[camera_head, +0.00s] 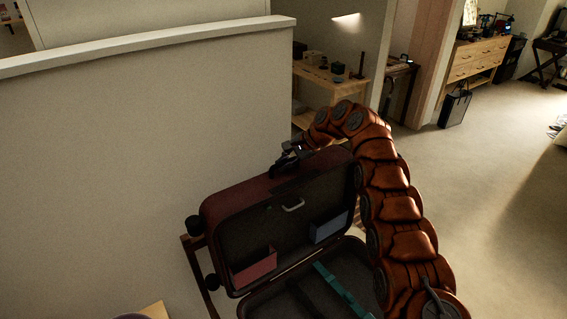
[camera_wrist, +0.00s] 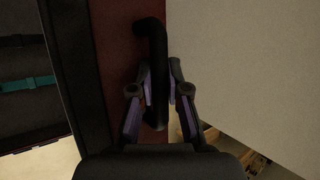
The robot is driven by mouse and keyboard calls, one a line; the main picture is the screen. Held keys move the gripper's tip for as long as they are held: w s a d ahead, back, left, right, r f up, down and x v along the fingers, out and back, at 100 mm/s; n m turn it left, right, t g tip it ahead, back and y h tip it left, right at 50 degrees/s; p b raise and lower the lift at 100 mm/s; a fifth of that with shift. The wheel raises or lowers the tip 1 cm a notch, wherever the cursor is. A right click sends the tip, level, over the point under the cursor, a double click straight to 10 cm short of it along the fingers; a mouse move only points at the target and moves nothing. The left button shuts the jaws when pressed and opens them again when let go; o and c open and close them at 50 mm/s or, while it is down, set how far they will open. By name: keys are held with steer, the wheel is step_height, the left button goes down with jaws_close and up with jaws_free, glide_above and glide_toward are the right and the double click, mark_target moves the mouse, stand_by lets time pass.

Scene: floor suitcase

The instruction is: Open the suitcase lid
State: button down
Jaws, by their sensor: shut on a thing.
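The suitcase stands with its dark red lid (camera_head: 225,208) raised steeply above the base (camera_head: 262,305), so the dark inside shows in the head view. A teal strap (camera_head: 335,283) lies across the base. My gripper (camera_head: 284,160) is at the lid's upper edge. In the wrist view, the black handle (camera_wrist: 154,50) runs along the red outer side of the lid (camera_wrist: 112,45). My gripper (camera_wrist: 158,92) has its two fingers on either side of the lower part of this handle, shut on it. The fingers hide part of the handle.
A low pale wall (camera_head: 150,120) stands close behind and left of the suitcase. A wooden table (camera_head: 325,78) with small objects is beyond it. A dark bag (camera_head: 455,107) stands near a wooden dresser (camera_head: 476,62). The floor at right (camera_head: 470,190) is clear.

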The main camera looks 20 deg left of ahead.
steer(key=c, duration=1.1)
jaws_free()
steer(key=shift+c, duration=0.2)
steer(key=shift+d+r, duration=0.1)
steer(key=v, duration=0.7)
steer(key=shift+d+r, duration=0.15)
